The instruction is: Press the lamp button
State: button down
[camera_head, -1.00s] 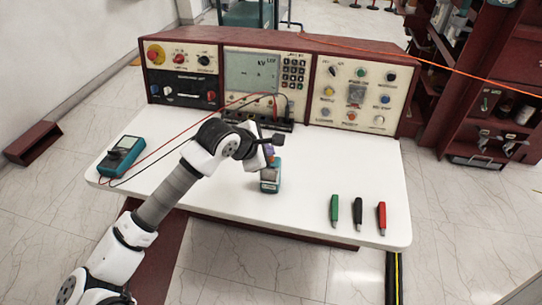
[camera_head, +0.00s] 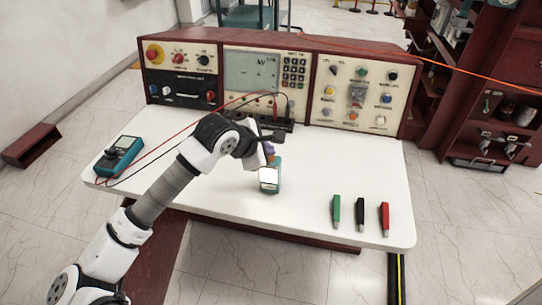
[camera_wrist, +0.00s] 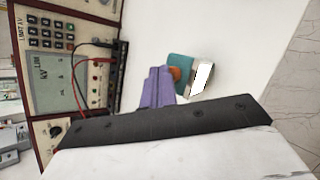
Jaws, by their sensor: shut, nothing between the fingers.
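The lamp (camera_head: 269,181) is a small teal block standing on the white table near its middle. Its front face glows bright white. In the wrist view the lamp (camera_wrist: 198,76) shows its lit white face on the right and an orange button (camera_wrist: 175,73) on its teal body. My gripper (camera_head: 269,150) is shut and empty, right above the lamp in the head view. In the wrist view the purple fingers of my gripper (camera_wrist: 159,72) are together, with their tips beside the orange button. I cannot tell whether they touch it.
A control console (camera_head: 270,85) stands along the table's back. A teal multimeter (camera_head: 120,155) with red and black leads lies at the left. Green (camera_head: 336,210), black (camera_head: 360,213) and red (camera_head: 384,218) probes lie at the right front. The white table (camera_head: 310,175) is clear between.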

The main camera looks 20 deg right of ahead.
jog(key=shift+r, duration=0.1)
notch_tip(320, 180, up, 6)
jog(key=shift+p, duration=0.45)
dwell(0.3)
